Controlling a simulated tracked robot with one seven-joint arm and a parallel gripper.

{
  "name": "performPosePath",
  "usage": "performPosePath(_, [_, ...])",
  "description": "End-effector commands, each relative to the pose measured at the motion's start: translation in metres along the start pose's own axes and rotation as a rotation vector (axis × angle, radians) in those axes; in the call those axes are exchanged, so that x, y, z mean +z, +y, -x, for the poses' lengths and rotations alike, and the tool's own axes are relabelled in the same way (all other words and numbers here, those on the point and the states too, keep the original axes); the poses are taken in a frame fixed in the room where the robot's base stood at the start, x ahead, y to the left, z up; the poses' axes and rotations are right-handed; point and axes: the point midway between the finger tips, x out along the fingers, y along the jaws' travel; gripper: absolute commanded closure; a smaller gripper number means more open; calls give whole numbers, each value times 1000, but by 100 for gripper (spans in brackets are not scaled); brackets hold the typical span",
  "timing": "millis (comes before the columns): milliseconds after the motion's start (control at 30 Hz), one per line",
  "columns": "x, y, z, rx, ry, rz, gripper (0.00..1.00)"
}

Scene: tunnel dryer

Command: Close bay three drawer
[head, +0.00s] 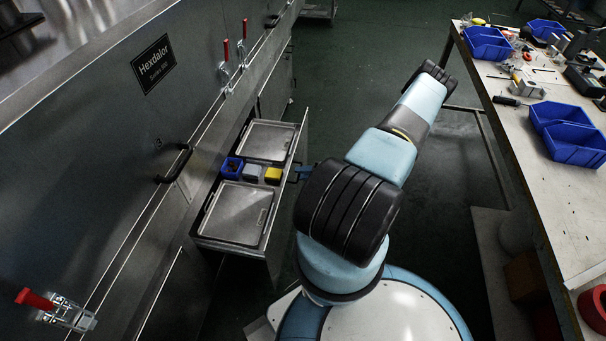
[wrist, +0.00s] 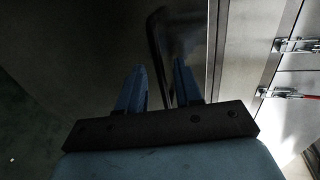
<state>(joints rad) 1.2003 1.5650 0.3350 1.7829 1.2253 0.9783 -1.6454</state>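The drawer (head: 230,243) stands pulled out of the grey metal cabinet, left of my arm in the head view. It holds two metal-lidded trays, a small blue bin, a grey item and a yellow item. My gripper (head: 300,173) is at the outer face of the drawer front, partly hidden by my arm. In the wrist view my gripper (wrist: 159,90) has its two blue fingers apart. A dark curved bar handle (wrist: 154,45) runs down between the fingers or just beyond them. I cannot tell whether they touch it.
The cabinet (head: 100,150) carries a "Hexdalor" plate, a black handle (head: 173,165) and red-handled latches (head: 60,308). A workbench (head: 545,200) with blue bins (head: 570,140) and tools stands at the right. Dark green floor lies clear beyond the drawer.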

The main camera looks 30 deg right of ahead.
Motion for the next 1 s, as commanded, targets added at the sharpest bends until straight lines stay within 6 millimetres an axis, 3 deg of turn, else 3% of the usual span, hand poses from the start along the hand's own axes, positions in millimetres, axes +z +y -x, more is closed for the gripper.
performPosePath(367, [0,0,0,0,0,0,100])
performPosePath(1000, [0,2,1,4,0,-1,100])
